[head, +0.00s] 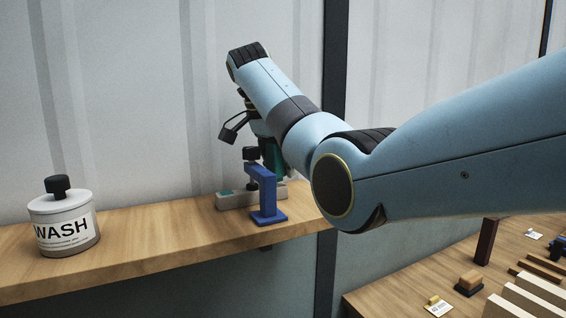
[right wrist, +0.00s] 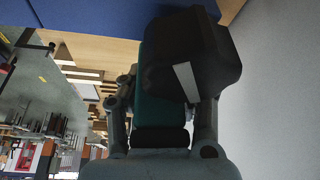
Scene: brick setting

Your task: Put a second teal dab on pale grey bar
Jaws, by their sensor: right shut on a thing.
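The pale grey bar (head: 236,199) lies on the wooden shelf. A small teal dab (head: 227,192) shows on its left part. A blue clamp (head: 264,193) with a dark screw knob stands at the bar's front, covering part of it. My right gripper (head: 266,143) is above the bar's right part, behind the clamp, shut on a teal tool (head: 278,158). The right wrist view shows the teal tool (right wrist: 161,98) between the fingers (right wrist: 160,125), with a large black end. My arm and the clamp hide the tool's lower end; I cannot tell whether it touches the bar.
A white WASH jar (head: 64,222) with a black knob stands on the shelf (head: 150,240) at the left. Clear shelf lies between jar and bar. A lower table (head: 400,293) at the right holds wooden blocks. A corrugated wall is behind.

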